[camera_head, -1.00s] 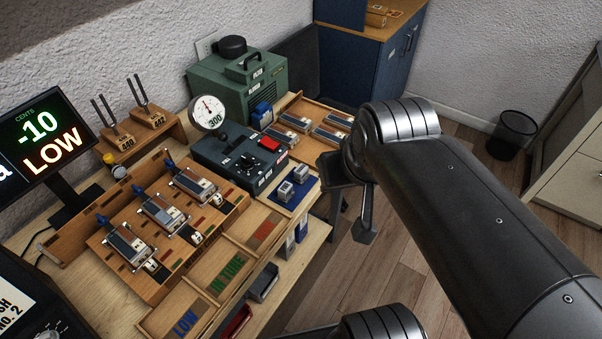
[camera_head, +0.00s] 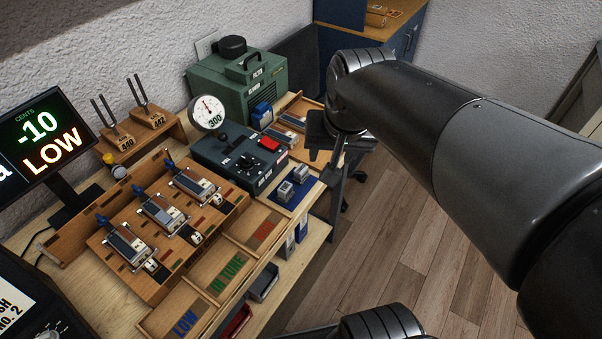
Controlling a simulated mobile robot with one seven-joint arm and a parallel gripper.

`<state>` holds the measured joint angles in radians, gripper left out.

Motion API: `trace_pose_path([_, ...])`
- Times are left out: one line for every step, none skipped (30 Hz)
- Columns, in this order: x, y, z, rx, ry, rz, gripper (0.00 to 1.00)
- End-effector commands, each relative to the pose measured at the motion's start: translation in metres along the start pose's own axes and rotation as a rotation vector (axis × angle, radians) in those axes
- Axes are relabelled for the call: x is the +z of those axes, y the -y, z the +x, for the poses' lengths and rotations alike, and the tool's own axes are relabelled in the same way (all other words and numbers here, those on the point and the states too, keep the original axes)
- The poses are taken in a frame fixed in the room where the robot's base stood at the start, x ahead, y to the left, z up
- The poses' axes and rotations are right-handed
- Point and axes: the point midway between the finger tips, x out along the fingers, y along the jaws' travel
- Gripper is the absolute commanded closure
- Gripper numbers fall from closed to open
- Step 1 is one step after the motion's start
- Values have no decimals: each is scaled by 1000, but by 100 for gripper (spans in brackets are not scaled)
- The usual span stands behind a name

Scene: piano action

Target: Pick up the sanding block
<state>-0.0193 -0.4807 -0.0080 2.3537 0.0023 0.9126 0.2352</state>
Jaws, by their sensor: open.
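No block is clearly marked as the sanding block. Two small grey blocks lie on a blue mat (camera_head: 297,203) at the bench's right edge: a front one (camera_head: 285,191) and a back one (camera_head: 301,173). A blue block-like item (camera_head: 262,115) sits farther back beside the green machine; I cannot tell which of these is the sanding block. My gripper (camera_head: 336,152) is open, to the right of and beyond the grey blocks, near the back tray's right end. My arm partly hides the fingers, and nothing shows held between them.
A dark control box (camera_head: 238,160) with a gauge (camera_head: 207,112) stands left of the mat. The wooden back tray (camera_head: 293,108) holds several metal pieces, partly hidden by my arm. A reed jig (camera_head: 167,225) and labelled bins (camera_head: 222,274) fill the bench front. Open floor lies right.

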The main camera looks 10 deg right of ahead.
Motion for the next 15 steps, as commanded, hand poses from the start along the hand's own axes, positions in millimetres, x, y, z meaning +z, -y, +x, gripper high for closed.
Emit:
trace_pose_path([-10, 3, 9, 6, 28, 35, 51])
trace_pose_path([-16, 5, 13, 9, 42, 59, 51])
trace_pose_path([-24, 7, 20, 15, 60, 90, 51])
trace_pose_path([-29, 9, 25, 19, 73, 114, 51])
trace_pose_path([-35, 11, 30, 24, 87, 137, 51])
trace_pose_path([-42, 13, 38, 31, 104, 168, 51])
trace_pose_path([-47, 15, 44, 36, 117, 192, 51])
trace_pose_path([-52, 17, 50, 43, 130, 216, 51])
trace_pose_path([-59, 19, 59, 51, 146, 247, 51])
trace_pose_path([-64, 21, 66, 58, 159, 270, 51])
trace_pose_path([-69, 23, 72, 65, 171, 293, 51])
trace_pose_path([-74, 25, 82, 76, 188, 324, 51])
trace_pose_path([-79, 27, 90, 84, 199, 347, 51])
trace_pose_path([-83, 28, 98, 93, 212, 370, 51])
trace_pose_path([-88, 30, 108, 104, 226, 401, 51])
